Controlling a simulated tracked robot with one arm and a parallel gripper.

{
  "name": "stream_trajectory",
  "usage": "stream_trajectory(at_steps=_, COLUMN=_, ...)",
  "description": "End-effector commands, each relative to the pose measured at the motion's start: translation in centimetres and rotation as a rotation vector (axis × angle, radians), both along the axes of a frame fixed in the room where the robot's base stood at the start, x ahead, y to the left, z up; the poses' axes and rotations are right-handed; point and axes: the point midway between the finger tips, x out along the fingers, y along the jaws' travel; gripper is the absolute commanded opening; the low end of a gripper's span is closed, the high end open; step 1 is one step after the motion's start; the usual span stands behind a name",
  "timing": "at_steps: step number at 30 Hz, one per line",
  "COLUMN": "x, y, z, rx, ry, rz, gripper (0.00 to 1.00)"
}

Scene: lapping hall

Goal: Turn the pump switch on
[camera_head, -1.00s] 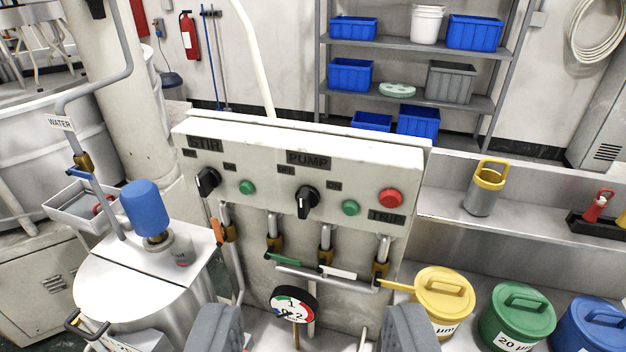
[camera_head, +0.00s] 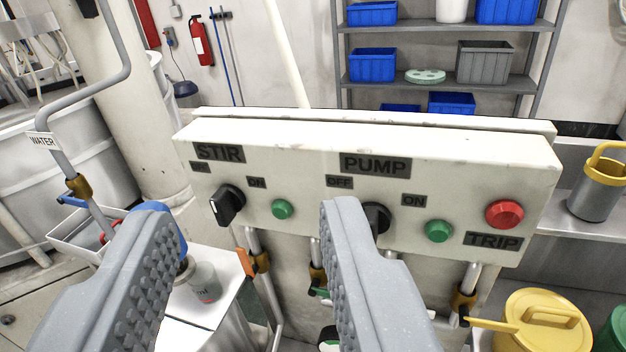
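The pump switch (camera_head: 377,218) is a black rotary knob on the white control panel (camera_head: 290,145), under the PUMP label (camera_head: 375,166). An OFF plate (camera_head: 339,182) is at its upper left and an ON plate (camera_head: 414,200) at its upper right. My gripper (camera_head: 250,210) is open and empty, its grey fingers spread wide in front of the panel. The right finger covers the left part of the pump switch, so its pointer is hidden. I cannot tell whether they touch. The stir switch (camera_head: 228,205) shows between the fingers.
A green button (camera_head: 438,231) and a red trip button (camera_head: 505,214) sit right of the pump switch. Another green button (camera_head: 283,209) is by the stir switch. Pipes with valve handles run below the panel. A yellow-lidded tub (camera_head: 545,325) stands lower right.

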Motion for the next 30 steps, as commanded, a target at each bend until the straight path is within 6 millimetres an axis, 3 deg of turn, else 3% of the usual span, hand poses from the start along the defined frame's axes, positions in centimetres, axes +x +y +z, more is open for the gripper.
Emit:
stream_trajectory(at_steps=1, x=2.1, y=0.6, z=-2.1, rx=0.013, ry=-0.003, rz=-0.013, gripper=0.38)
stream_trajectory(at_steps=6, x=7.1, y=0.8, z=-8.6, rx=0.028, ry=-0.038, rz=-0.126, gripper=0.38)
stream_trajectory(at_steps=10, x=9.1, y=-0.1, z=-14.0, rx=-0.002, ry=-0.047, rz=-0.243, gripper=0.38)
stream_trajectory(at_steps=15, x=9.8, y=-1.4, z=-19.4, rx=-0.070, ry=-0.038, rz=-0.369, gripper=0.38)
stream_trajectory(at_steps=20, x=9.8, y=-2.2, z=-21.7, rx=-0.109, ry=-0.034, rz=-0.428, gripper=0.38)
stream_trajectory(at_steps=25, x=10.6, y=-2.7, z=-21.9, rx=-0.116, ry=-0.038, rz=-0.441, gripper=0.38)
stream_trajectory(at_steps=30, x=12.7, y=-3.4, z=-21.9, rx=-0.117, ry=-0.037, rz=-0.441, gripper=0.38)
